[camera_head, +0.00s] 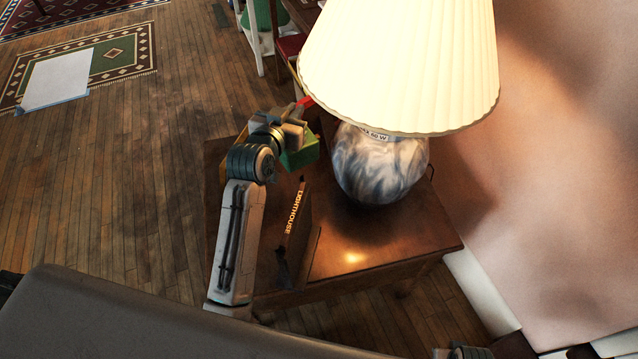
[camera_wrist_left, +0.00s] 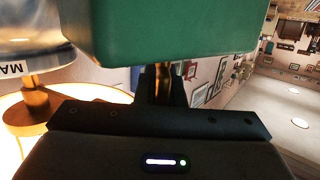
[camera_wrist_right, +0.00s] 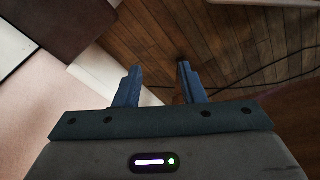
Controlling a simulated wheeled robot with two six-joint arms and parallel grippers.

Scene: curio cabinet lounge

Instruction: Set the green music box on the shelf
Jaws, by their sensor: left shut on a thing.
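The green music box (camera_head: 300,155) is held in my left gripper (camera_head: 292,131), just left of the lamp and over the far part of the side table. Whether it touches the table cannot be told. In the left wrist view the box (camera_wrist_left: 165,28) fills the upper middle, and the fingers are mostly hidden behind and under it. My right gripper (camera_wrist_right: 157,85) is open and empty in the right wrist view, pointing toward the floor beside the table. I cannot make out the shelf clearly.
A lamp with a pleated shade (camera_head: 400,60) and marbled base (camera_head: 380,165) stands on the side table (camera_head: 400,240). A dark book marked LIGHTHOUSE (camera_head: 295,230) is beside my left arm. A white sheet (camera_head: 58,80) lies on the rug. Open wooden floor (camera_head: 150,200) is to the left.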

